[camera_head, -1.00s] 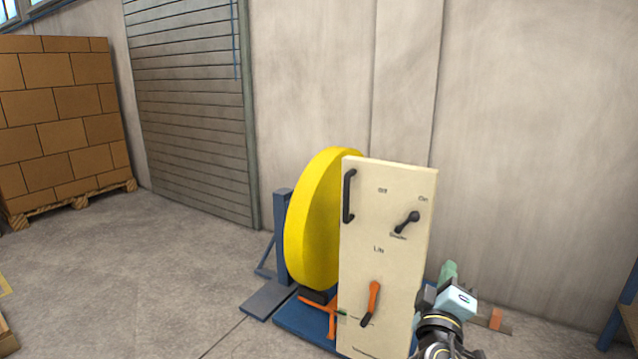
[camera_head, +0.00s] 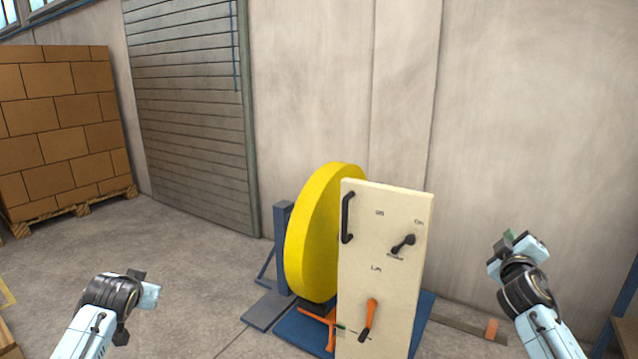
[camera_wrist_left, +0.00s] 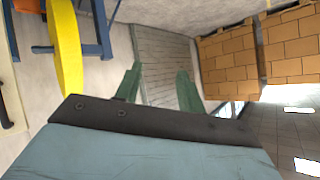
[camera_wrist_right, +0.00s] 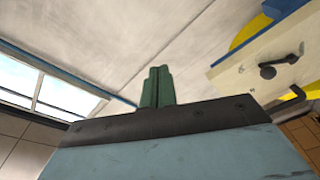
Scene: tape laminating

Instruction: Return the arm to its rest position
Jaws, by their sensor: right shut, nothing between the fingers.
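My right gripper (camera_head: 509,237) is raised to the right of the cream control panel (camera_head: 378,230), clear of it. In the right wrist view its green fingers (camera_wrist_right: 157,88) are together with nothing between them. My left arm shows at the lower left of the head view, well left of the machine. In the left wrist view my left gripper (camera_wrist_left: 158,90) has its two green fingers apart and empty. The panel carries a black handle, a black switch lever (camera_head: 404,243) and an orange lever (camera_head: 369,316).
A large yellow roll (camera_head: 318,235) stands behind the panel on a blue base (camera_head: 295,331). Stacked cartons (camera_head: 62,125) on a pallet stand at the left. A blue frame (camera_head: 627,310) is at the right edge. The floor left of the machine is clear.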

